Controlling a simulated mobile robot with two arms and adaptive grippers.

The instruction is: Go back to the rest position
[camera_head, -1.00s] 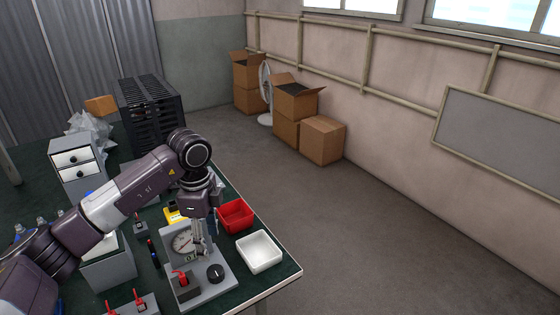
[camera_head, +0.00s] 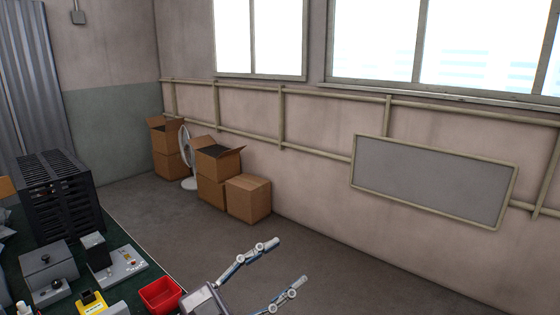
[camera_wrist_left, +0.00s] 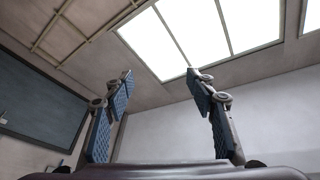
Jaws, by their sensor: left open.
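My left gripper (camera_head: 283,264) is at the lower middle of the head view, right of the table's edge and over the floor. Its two fingers are spread apart and point up and to the right, with nothing between them. In the left wrist view my left gripper (camera_wrist_left: 163,76) also shows open and empty, with the bright windows and the wall behind it. My right gripper is in neither view.
The green table (camera_head: 128,236) at lower left holds a red bin (camera_head: 160,294), a yellow device (camera_head: 92,303), grey boxes (camera_head: 48,266) and a black rack (camera_head: 58,195). Cardboard boxes (camera_head: 248,198) and a fan (camera_head: 188,170) stand by the wall. The floor between is clear.

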